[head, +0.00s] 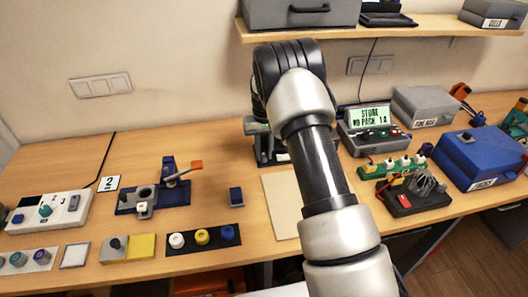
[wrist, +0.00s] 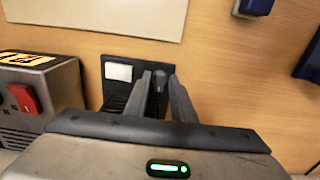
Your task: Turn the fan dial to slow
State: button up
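In the wrist view a dark, rounded knob (wrist: 160,77) stands on a black plate (wrist: 117,59) with a blank-looking white label (wrist: 118,72). I take it for the fan dial, but no marking or setting is readable. My gripper (wrist: 160,82) is over the plate, its two fingers apart with the knob between their tips. I cannot tell whether they touch it. In the head view my arm hides most of the gripper and the knob; part of the black plate (head: 268,158) shows beside the arm.
A grey box with a red switch (wrist: 24,98) stands close beside the plate; its display (head: 369,116) shows in the head view. A beige sheet (head: 281,205) lies in front. A white panel with a teal dial (head: 46,210) is far left. A shelf (head: 430,28) hangs above.

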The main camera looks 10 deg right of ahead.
grip_shut()
jog(key=n+b, duration=0.2)
jog(key=n, duration=0.3)
jog(key=shift+d+n+b, duration=0.15)
jog(key=shift+n+b, duration=0.15)
jog(key=n, duration=0.6)
jog(key=shift+w+r+b, duration=0.1)
jog(key=shift+w+b, duration=0.05)
jog(key=shift+b, duration=0.2)
jog(key=shift+n, duration=0.3)
jog(key=shift+o, duration=1.4)
grip_release()
